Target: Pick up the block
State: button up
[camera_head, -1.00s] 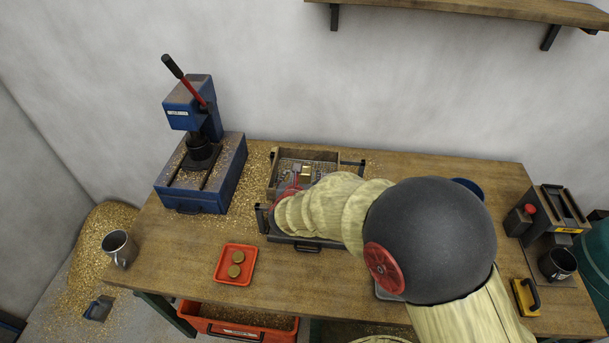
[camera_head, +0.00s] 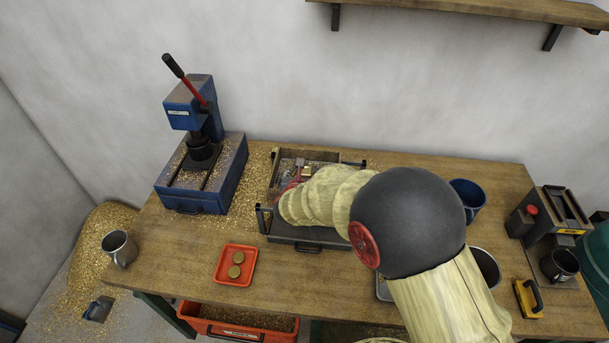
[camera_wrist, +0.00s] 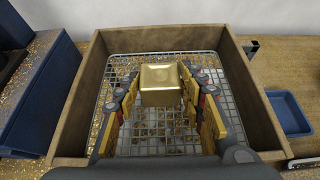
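The block is a shiny brass cube (camera_wrist: 160,85) in the wrist view, over the wire mesh of a wooden-walled tray (camera_wrist: 75,110). In the head view a small gold patch of the block (camera_head: 307,170) shows past my arm. My arm hides most of the gripper in the head view.
A blue press (camera_head: 200,150) stands left of the tray. A red dish (camera_head: 236,265) with two brass discs lies in front. A blue cup (camera_head: 467,198) stands right of my arm. The tray walls rise around the gripper. A blue bin (camera_wrist: 288,113) shows at right.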

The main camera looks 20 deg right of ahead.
grip_shut()
jog(key=shift+w+r, duration=0.1)
jog(key=shift+r, duration=0.15)
dwell(0.5)
